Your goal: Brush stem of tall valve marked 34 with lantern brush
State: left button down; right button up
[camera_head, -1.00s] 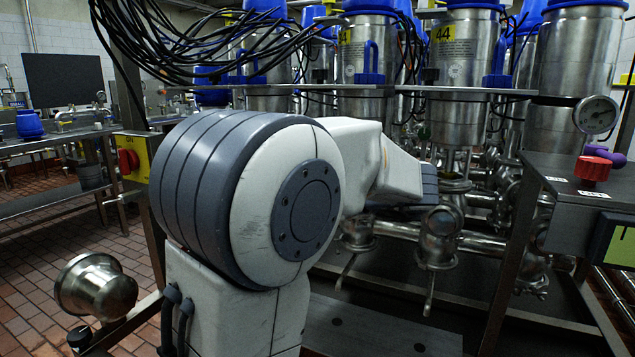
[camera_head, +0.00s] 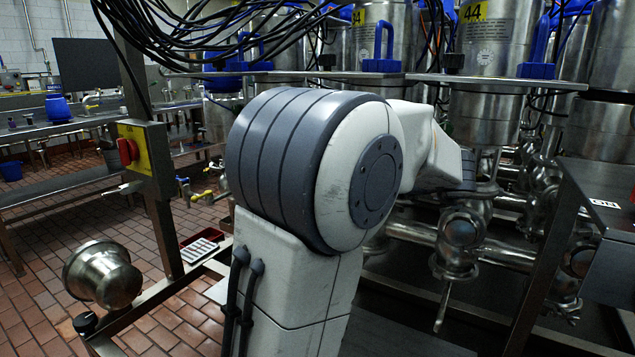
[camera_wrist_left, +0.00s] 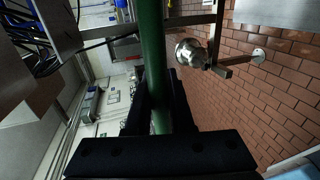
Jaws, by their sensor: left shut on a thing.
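A tall steel valve (camera_head: 378,40) stands at the back centre, with a yellow tag that seems to read 34, though it is small. Its top is cut off by the picture edge and its lower part is hidden by my arm. In the left wrist view, my left gripper (camera_wrist_left: 158,82) is shut on a green rod (camera_wrist_left: 151,30), likely the lantern brush's handle. The brush head is out of view. In the head view, a large white and grey arm of mine fills the middle, and its gripper is hidden. My right gripper is not in view.
A similar valve tagged 44 (camera_head: 487,45) stands to the right. Black cables (camera_head: 200,40) hang at the upper left. A red switch on a yellow box (camera_head: 130,150), a steel cup-shaped fitting (camera_head: 103,275) and a dark box on a frame (camera_head: 600,190) surround my arm. Brick floor lies left.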

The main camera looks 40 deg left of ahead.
pick_arm(q)
jog(key=w+a+p, duration=0.3)
jog(key=w+p, duration=0.4)
jog(key=w, duration=0.5)
jog(key=shift+w+p, duration=0.35)
jog(key=shift+w, duration=0.05)
dwell(0.4)
jog(key=shift+s+a, duration=0.15)
jog(key=shift+a, duration=0.3)
dwell(1.0)
jog(key=shift+s, duration=0.1)
